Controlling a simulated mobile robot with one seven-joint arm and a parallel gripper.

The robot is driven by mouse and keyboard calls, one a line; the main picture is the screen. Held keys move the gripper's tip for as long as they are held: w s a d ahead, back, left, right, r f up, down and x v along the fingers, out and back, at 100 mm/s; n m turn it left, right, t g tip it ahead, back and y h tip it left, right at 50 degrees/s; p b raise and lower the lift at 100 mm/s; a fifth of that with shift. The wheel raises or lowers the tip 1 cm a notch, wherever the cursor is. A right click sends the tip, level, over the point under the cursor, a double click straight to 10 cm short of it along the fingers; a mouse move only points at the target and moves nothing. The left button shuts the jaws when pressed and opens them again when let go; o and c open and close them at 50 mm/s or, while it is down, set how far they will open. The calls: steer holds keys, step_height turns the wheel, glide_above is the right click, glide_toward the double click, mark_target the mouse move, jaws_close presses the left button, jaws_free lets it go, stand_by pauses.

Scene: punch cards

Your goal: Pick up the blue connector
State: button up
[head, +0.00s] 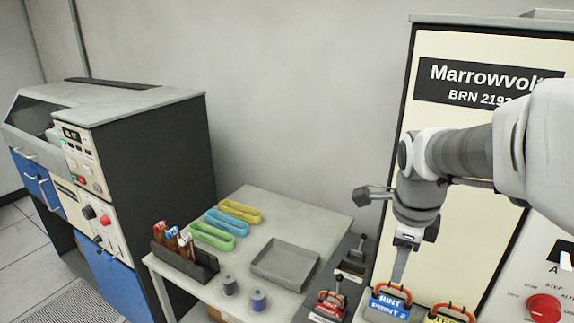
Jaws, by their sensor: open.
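The blue connector (388,307) is a blue block with a white label reading "PRINT 2" and a red-orange loop handle on top. It stands at the bottom right of the head view. My gripper (398,277) points down directly over it, with its jaws open. The fingers appear nearly edge-on, and their tips overlap the loop handle in the picture. I cannot tell whether they touch the handle or sit around it. The lower edge of the connector is close to the bottom of the frame.
A red connector (331,304) stands left of the blue one, and a yellow connector (449,314) stands right. Dark levers (352,262) rise behind the red one. The Marrowvolt cabinet (455,150) is close behind my arm. A table (295,204) holds a grey tray (285,285), spools and coloured loops.

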mark_target(393, 284)
steer(key=f, duration=0.3)
steer(key=w+f, duration=0.1)
steer(key=f, duration=0.1)
steer(key=d+f, duration=0.1)
steer(key=f, duration=0.2)
steer(key=shift+w+f, duration=0.25)
steer(key=shift+f, duration=0.1)
steer(key=shift+c, duration=0.2)
jaws_close()
steer(key=shift+r, duration=0.1)
stand_by(0.8)
